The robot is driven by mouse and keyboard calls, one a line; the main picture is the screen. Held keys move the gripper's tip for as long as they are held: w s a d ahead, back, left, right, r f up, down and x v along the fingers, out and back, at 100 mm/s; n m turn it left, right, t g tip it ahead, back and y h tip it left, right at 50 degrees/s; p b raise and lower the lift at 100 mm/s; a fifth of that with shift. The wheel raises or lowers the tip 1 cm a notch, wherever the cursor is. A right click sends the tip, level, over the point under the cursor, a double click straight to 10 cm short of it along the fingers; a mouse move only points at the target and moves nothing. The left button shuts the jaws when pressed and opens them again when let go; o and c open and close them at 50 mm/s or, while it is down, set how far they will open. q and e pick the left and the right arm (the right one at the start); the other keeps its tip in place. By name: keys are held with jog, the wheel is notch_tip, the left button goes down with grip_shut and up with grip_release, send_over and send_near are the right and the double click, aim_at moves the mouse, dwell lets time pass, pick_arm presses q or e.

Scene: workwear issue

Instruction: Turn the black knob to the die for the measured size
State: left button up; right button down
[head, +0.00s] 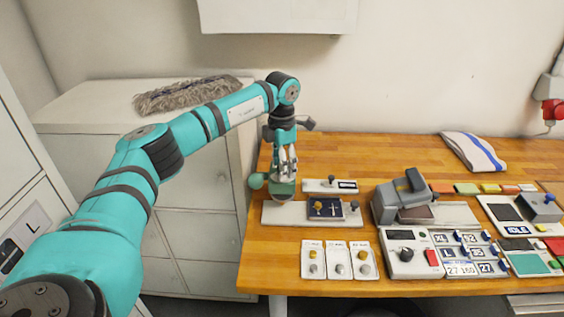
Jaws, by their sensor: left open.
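A black knob (407,254) sits on top of a white box (408,268) at the table's front, right of centre. A red button (432,257) is beside it. The mark the knob points to is too small to read. My left gripper (285,174) is open and points down at the table's left end, well to the left of the knob. My right gripper is not in view.
A grey press-like device (400,198) stands behind the white box. Small numbered plates (462,268) with blue parts lie to the box's right. Several white cards (338,271) with round pieces lie to its left. A striped cloth (472,151) lies at the back.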

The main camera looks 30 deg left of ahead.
pick_arm(q)
grip_shut()
dwell(0.4)
jog(key=n, duration=0.8)
jog(key=shift+d, duration=0.1)
jog(key=n, duration=0.5)
jog(key=shift+p, duration=0.35)
jog(key=n, duration=0.4)
jog(key=shift+n, duration=0.3)
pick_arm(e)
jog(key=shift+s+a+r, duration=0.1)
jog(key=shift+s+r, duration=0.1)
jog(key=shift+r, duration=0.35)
pick_arm(q)
jog(key=shift+n, duration=0.3)
